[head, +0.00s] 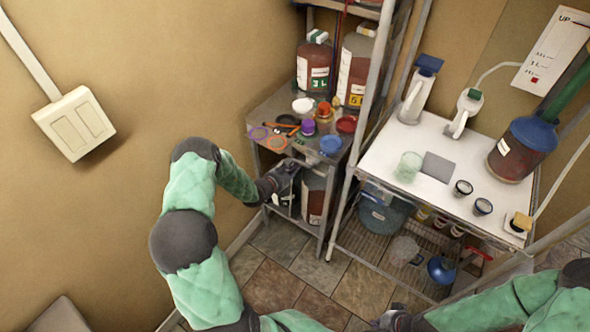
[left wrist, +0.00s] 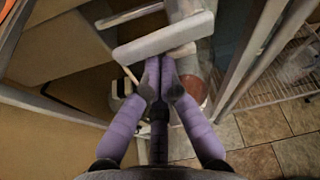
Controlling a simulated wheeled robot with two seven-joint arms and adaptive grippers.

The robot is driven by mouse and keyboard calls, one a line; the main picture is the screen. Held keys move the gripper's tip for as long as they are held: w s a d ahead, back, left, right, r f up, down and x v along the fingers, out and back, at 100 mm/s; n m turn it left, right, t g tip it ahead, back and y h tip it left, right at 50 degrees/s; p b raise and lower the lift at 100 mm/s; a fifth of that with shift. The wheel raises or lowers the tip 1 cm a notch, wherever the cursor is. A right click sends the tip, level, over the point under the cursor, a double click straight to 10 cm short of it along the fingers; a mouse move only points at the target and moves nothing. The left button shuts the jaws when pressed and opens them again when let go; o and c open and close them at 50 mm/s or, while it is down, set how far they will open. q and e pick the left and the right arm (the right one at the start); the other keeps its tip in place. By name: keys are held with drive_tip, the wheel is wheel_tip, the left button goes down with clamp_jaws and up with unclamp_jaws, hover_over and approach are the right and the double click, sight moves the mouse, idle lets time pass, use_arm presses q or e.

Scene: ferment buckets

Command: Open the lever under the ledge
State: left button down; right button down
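A pale grey bar-shaped lever (left wrist: 165,38) crosses the upper middle of the left wrist view, with a short block below it. In the head view the area under the ledge (head: 262,125) of the small left shelf is mostly covered by my left arm, and I cannot make out the lever clearly there. My left gripper (head: 290,172) reaches under that ledge. In the left wrist view its purple fingers (left wrist: 160,66) come together just below the bar; whether they touch it is unclear, and nothing shows between them. My right gripper (head: 392,318) is partly visible at the bottom edge, its fingers unclear.
Brown bottles (head: 314,195) stand beneath the ledge, close to my left gripper. Lids and small jars crowd the ledge top. A metal post (head: 362,110) and a white worktop (head: 400,170) are to the right. The tiled floor (head: 300,270) is clear.

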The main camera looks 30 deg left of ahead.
use_arm(q)
drive_tip(key=shift+d, duration=0.15)
idle(0.4)
drive_tip(key=shift+d+f, duration=0.3)
drive_tip(key=shift+d, duration=0.3)
use_arm(e)
drive_tip(key=shift+f, duration=0.15)
